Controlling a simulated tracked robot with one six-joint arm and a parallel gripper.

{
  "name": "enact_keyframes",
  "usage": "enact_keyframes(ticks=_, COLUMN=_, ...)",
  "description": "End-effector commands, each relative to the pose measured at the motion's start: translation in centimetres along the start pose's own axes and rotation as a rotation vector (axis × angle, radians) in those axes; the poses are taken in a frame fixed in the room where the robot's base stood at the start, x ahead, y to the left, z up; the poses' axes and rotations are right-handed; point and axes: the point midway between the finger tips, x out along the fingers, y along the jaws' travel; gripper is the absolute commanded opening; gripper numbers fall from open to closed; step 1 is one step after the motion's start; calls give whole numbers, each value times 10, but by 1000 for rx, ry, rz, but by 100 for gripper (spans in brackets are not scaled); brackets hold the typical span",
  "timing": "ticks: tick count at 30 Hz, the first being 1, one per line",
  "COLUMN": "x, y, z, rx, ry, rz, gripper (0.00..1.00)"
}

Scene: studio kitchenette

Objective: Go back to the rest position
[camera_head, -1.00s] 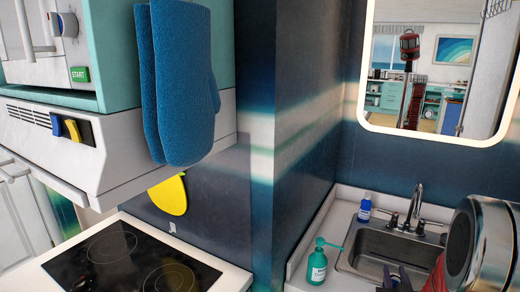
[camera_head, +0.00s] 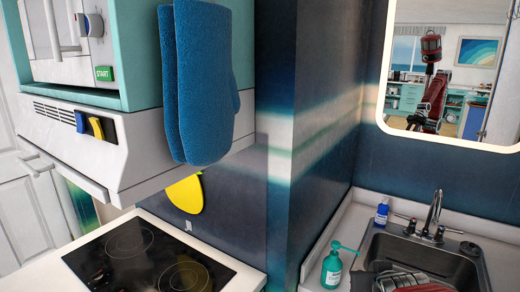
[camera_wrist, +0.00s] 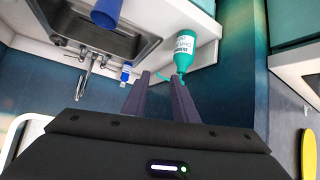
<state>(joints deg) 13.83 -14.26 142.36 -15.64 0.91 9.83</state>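My gripper (camera_wrist: 160,78) points out over the counter by the sink in the wrist view. Its two dark fingers are apart with nothing held between them. Part of my arm shows low in the head view, in front of the sink. A teal pump bottle (camera_wrist: 183,52) appears beyond the fingertips in the wrist view; its nozzle is partly behind a finger. In the head view the teal bottle (camera_head: 331,270) stands on the counter left of the sink.
The sink (camera_head: 455,263) has a tap (camera_head: 433,215) behind it and a small blue bottle (camera_head: 381,213) beside it. A blue cup-like object (camera_wrist: 106,13) shows at the sink in the wrist view. A wall corner, blue oven mitt (camera_head: 205,85) and cooktop (camera_head: 145,260) lie left.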

Motion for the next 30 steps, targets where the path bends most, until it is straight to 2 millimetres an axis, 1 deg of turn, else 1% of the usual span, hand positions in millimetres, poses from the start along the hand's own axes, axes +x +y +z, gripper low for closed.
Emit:
enact_keyframes(ticks=1, x=-12, y=-9, z=0, rx=-13, ry=-16, rz=-19, gripper=26)
enact_keyframes(ticks=8, x=-64, y=-36, z=19, rx=-28, ry=-130, rz=-67, gripper=26)
enact_keyframes(ticks=15, x=-123, y=-59, z=48, rx=-54, ry=-251, rz=-122, gripper=26)
enact_keyframes(ticks=18, x=-149, y=-67, z=62, rx=-68, ry=-301, rz=-146, gripper=26)
enact_keyframes(ticks=21, x=-170, y=-72, z=75, rx=-80, ry=-344, rz=-165, gripper=26)
enact_keyframes(ticks=25, x=-186, y=-76, z=86, rx=-87, ry=-379, rz=-176, gripper=26)
enact_keyframes(ticks=30, x=-189, y=-76, z=89, rx=-88, ry=-389, rz=-179, gripper=26)
